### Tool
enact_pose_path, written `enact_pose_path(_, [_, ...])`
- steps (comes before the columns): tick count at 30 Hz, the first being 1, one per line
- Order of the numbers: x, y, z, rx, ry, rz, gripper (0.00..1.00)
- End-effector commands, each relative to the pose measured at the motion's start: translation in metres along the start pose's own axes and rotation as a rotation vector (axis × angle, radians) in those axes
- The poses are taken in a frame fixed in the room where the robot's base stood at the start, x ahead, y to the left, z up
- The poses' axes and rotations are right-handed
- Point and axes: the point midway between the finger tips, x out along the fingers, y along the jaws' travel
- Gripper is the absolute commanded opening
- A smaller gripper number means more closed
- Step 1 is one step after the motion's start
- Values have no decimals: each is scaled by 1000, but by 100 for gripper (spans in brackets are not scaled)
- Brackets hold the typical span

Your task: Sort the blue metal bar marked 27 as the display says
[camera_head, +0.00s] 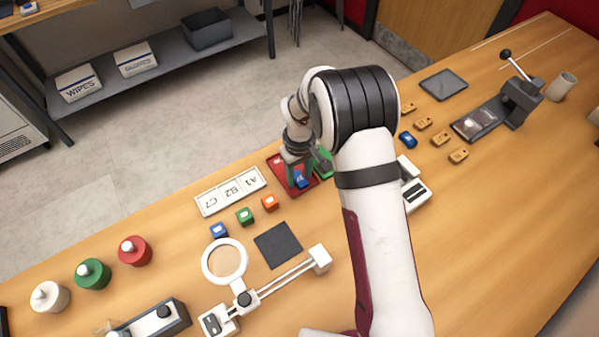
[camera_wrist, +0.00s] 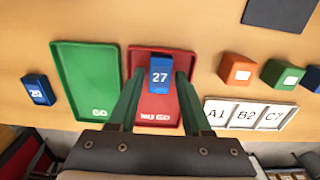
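The blue metal bar marked 27 (camera_wrist: 161,76) is at the red NO GO tray (camera_wrist: 155,108), near the tray's upper edge in the wrist view. My gripper (camera_wrist: 161,82) is over this tray with one finger on each side of the bar. Narrow gaps show between fingers and bar, so it looks open around it. In the head view the bar (camera_head: 300,180) shows blue below my gripper (camera_head: 300,170). The green GO tray (camera_wrist: 86,80) lies beside the red one and is empty. No readable display text shows.
Another blue bar marked 20 (camera_wrist: 39,90) lies beyond the green tray. Orange (camera_wrist: 238,70) and green (camera_wrist: 281,76) blocks stand near a white A1, B2, C7 holder (camera_wrist: 250,114). A magnifier (camera_head: 225,262) and dark pad (camera_head: 278,245) occupy the table nearer the camera.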

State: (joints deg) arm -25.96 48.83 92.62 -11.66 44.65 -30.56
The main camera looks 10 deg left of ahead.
Motion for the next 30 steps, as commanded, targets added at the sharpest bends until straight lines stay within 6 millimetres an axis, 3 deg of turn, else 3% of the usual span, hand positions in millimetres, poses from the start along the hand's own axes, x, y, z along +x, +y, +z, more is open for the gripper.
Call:
enact_pose_path(3, [0, 0, 0, 0, 0, 0, 68])
enact_pose_path(14, [-9, 0, 0, 0, 1, 0, 68])
enact_pose_path(17, [-28, 0, -1, -1, 4, 2, 68])
enact_pose_path(24, [-104, 0, -1, 0, 6, 2, 68])
enact_pose_path(30, [-147, 0, 0, 0, 2, 1, 68])
